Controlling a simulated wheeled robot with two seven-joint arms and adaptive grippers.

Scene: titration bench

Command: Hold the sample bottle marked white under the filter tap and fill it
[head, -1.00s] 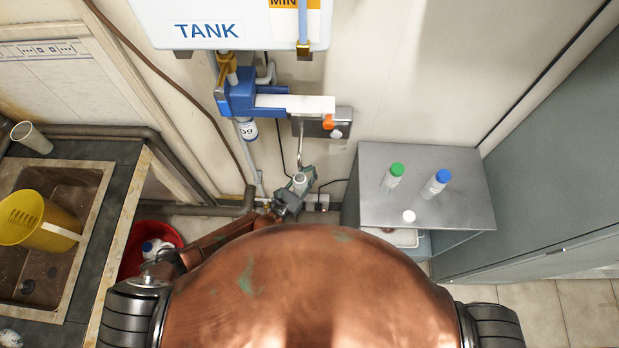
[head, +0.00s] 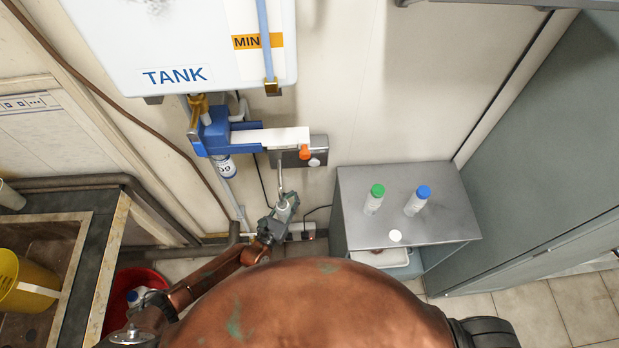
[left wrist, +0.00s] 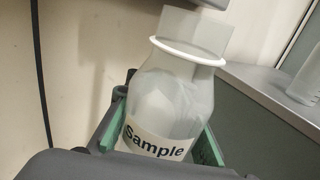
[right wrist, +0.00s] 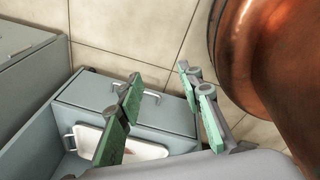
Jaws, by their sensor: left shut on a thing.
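The sample bottle (left wrist: 170,100) is clear, with a white ring at its neck and a "Sample" label; its mouth carries no cap. My left gripper (head: 283,209) is shut around its body and holds it upright, just below the thin spout (head: 280,176) of the filter tap. Whether the spout tip is inside the mouth, and any water level, I cannot tell. The tap has an orange knob (head: 305,152) beside the white filter body (head: 272,137). A loose white cap (head: 395,236) lies on the metal cabinet. My right gripper (right wrist: 160,80) is open and empty.
Green-capped (head: 374,199) and blue-capped bottles (head: 417,201) stand on the metal cabinet (head: 450,220). The tank (head: 180,40) hangs above the filter. A red bucket (head: 125,292) and a sink with a yellow jug (head: 25,283) are at left. A tall grey cabinet (head: 550,180) bounds the right.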

